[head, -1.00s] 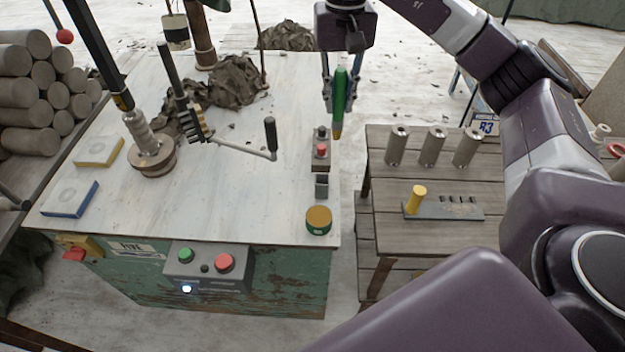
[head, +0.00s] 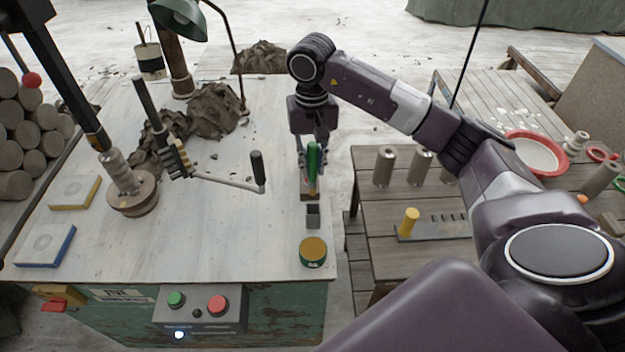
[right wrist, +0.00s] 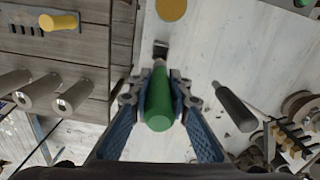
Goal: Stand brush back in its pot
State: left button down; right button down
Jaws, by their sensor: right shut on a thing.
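My right gripper (head: 312,165) is shut on a green-handled tool, taken to be the brush (head: 312,158). In the right wrist view the green handle (right wrist: 160,108) lies between the two blue fingers, its rounded end towards the camera and a paler, narrower part beyond. It hangs about upright over the right side of the white table. I cannot tell how far its lower tip is above the tabletop. My left gripper is out of view.
A crank handle (head: 258,172) stands left of my gripper. A pale can (head: 150,60) hangs by the lamp post. A wooden side table (head: 385,225) at right bears several grey cylinders and a yellow peg (head: 409,221).

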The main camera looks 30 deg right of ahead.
aim_at(313, 182)
jog(key=f, duration=0.2)
jog(key=shift+s+f+p, duration=0.25)
jog(key=shift+f+p, duration=0.05)
jog(key=shift+f, duration=0.05)
notch_tip(313, 182, down, 4)
jog(key=shift+w+r+p, duration=0.1)
jog(key=shift+p, duration=0.5)
jog(key=shift+f+b, duration=0.65)
jog(key=shift+b, duration=0.25)
jog(key=c, duration=1.8)
grip_release()
jog(key=shift+r, duration=0.15)
